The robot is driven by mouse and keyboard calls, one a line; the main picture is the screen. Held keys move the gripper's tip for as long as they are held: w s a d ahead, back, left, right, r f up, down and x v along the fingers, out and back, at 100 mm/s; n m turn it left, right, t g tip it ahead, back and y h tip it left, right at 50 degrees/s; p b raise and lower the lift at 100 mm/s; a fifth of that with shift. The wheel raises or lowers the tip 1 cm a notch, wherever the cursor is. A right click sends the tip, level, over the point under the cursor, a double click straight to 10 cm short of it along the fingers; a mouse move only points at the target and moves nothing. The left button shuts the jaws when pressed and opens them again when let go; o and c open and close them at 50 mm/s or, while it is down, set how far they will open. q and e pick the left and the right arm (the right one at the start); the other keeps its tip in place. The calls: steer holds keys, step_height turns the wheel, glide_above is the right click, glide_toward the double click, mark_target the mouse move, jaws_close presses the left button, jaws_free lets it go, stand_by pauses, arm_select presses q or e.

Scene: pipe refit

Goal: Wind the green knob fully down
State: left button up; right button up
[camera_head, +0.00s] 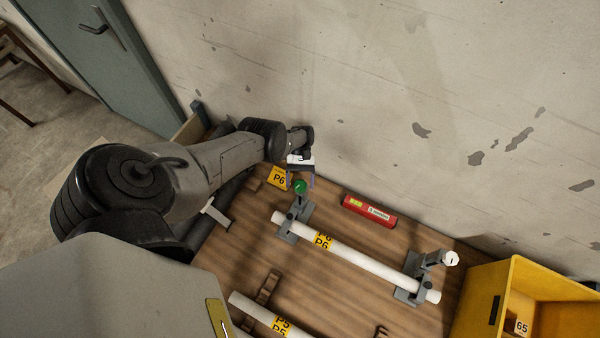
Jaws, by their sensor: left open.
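The green knob (302,186) sits on top of the grey clamp (292,222) at the left end of the white pipe labelled P6 (360,258). My left gripper (301,178) is above the knob, pointing down, with its fingers on either side of it. It is open; whether a finger touches the knob I cannot tell. The pipe lies in this clamp and in a second grey clamp (413,286) with a white knob (451,258) at its right end. My right gripper does not show.
A red box (369,211) lies on the wooden bench (345,300) behind the pipe. A yellow P6 sign (278,177) stands left of the gripper. A second white pipe (246,304) lies in front. A yellow crate (483,297) stands at right. The wall (380,90) rises close behind.

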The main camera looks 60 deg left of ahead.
arm_select(q)
step_height(320, 180, up, 3)
steer(key=shift+f+p, duration=0.2)
steer(key=shift+p, duration=0.45)
steer(key=w+d+r+p, duration=0.3)
steer(key=d+r+p, duration=0.3)
steer(key=d, duration=0.5)
steer(key=shift+w+p, duration=0.3)
steer(key=shift+p, duration=0.95)
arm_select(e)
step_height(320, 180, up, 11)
